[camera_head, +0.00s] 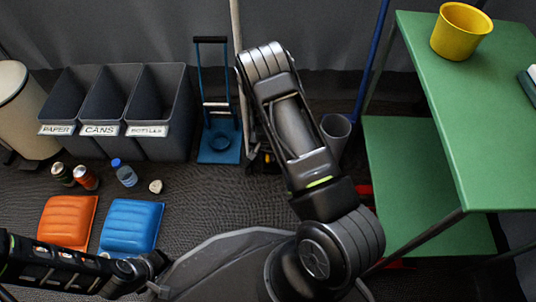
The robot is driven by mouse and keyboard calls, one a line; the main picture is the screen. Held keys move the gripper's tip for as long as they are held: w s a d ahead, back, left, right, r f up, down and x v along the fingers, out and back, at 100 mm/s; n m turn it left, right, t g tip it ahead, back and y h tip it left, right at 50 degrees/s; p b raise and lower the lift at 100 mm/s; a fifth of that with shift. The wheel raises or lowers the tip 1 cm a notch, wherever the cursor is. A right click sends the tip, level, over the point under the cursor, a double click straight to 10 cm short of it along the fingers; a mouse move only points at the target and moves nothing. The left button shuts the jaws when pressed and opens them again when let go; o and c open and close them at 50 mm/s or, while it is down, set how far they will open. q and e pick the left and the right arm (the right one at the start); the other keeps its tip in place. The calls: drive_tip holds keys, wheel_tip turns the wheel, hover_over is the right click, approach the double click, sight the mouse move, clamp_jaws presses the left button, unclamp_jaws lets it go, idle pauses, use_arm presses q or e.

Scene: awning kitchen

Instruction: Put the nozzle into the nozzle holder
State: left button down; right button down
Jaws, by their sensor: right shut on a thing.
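My right arm reaches forward over the floor and bends at the top. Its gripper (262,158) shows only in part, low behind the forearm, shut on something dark. The held thing is mostly hidden; I take it for the nozzle but cannot make out its shape.
Bins labelled paper, cans and bottles (116,108) stand left. A grey cylinder (335,134) and green shelf table (455,110) stand right.

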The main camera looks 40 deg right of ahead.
drive_tip(key=c, duration=1.2)
unclamp_jaws()
drive_tip(key=shift+o, duration=0.4)
drive_tip(key=o, duration=0.4)
drive_tip(key=shift+r+p, duration=3.2)
drive_tip(key=shift+r, duration=0.85)
